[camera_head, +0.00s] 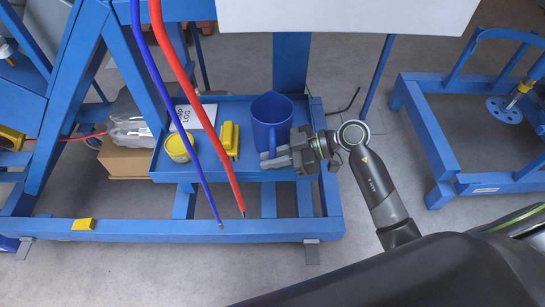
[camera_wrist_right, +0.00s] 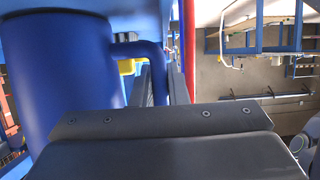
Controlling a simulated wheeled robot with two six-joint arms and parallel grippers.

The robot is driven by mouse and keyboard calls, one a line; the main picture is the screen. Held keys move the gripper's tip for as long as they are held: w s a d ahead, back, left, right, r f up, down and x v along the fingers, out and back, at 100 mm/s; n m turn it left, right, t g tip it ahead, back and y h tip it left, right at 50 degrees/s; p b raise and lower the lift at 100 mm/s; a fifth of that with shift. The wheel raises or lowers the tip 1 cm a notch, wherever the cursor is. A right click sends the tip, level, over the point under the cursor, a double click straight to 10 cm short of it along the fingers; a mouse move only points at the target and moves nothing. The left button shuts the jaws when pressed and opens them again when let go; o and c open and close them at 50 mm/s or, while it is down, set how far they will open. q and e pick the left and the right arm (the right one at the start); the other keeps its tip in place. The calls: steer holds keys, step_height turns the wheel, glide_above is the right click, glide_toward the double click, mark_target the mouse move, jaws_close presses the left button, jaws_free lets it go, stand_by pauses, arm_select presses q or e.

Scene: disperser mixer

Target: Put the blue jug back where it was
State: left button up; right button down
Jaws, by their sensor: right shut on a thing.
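The blue jug (camera_head: 271,118) stands upright at the right part of the blue shelf tray (camera_head: 240,175) in the head view. My right gripper (camera_head: 276,159) reaches in from the right and is shut on the jug's handle, low on its near side. In the right wrist view the jug (camera_wrist_right: 55,75) fills the left side, and its handle (camera_wrist_right: 148,52) runs into the jaws (camera_wrist_right: 155,85). I cannot tell whether the jug's base touches the tray. My left gripper is not in view.
On the tray are a yellow tub (camera_head: 179,148), a yellow device (camera_head: 229,138) and a log sheet (camera_head: 195,117). A red hose (camera_head: 197,100) and a blue hose (camera_head: 172,110) hang in front. A cardboard box (camera_head: 125,158) stands left. A blue wheeled frame (camera_head: 430,140) stands right.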

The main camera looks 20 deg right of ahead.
steer(key=c, duration=1.4)
jaws_free()
